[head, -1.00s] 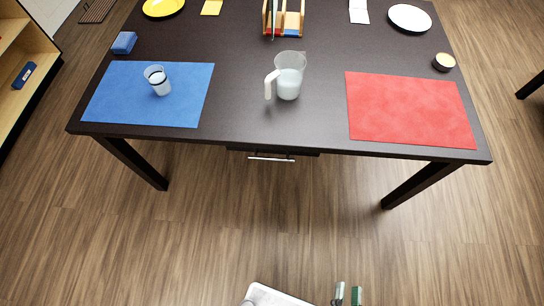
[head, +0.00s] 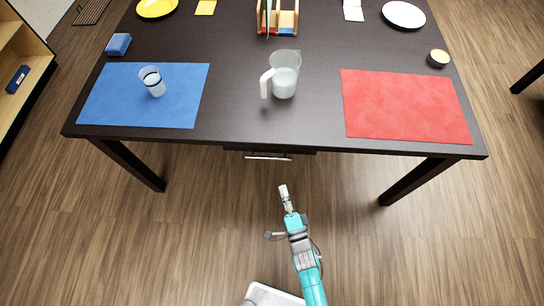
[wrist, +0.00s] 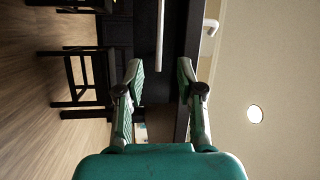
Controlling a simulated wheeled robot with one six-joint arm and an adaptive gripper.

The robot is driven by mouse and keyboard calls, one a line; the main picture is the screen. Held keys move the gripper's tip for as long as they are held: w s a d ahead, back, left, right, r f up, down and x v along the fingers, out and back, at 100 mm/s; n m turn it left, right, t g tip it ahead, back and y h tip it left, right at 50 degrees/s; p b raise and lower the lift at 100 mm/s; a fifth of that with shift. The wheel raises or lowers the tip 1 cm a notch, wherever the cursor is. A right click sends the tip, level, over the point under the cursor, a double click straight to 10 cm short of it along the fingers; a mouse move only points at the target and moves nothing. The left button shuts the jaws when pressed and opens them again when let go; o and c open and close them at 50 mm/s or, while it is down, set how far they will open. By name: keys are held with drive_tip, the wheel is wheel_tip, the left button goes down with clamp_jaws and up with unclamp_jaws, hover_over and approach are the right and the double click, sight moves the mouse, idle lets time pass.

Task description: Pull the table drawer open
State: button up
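The table drawer (head: 236,150) sits under the front edge of the dark table (head: 245,136), mostly hidden by the tabletop. Its pale bar handle (head: 268,157) runs along its front; the drawer looks shut. In the wrist view the handle (wrist: 161,38) stands as a vertical bar ahead, in line with the gap between my fingers. My gripper (head: 284,190) is in front of the table, short of the handle and slightly right of its middle in the head view. In the wrist view my gripper (wrist: 160,67) is open and empty, its fingers apart and not touching the handle.
The table's front legs (head: 130,164) and (head: 415,182) stand well to either side. A jug (head: 285,82), a blue mat (head: 110,95) with a glass (head: 153,82), and a red mat (head: 405,105) lie on top. The floor before the drawer is clear.

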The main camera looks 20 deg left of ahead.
sight(268, 158)
drive_tip(key=shift+y, duration=0.3)
drive_tip(key=x, duration=0.8)
drive_tip(key=a+x, duration=0.1)
drive_tip(key=x, duration=0.4)
drive_tip(key=shift+s+f, duration=0.25)
drive_tip(key=shift+f, duration=0.05)
clamp_jaws()
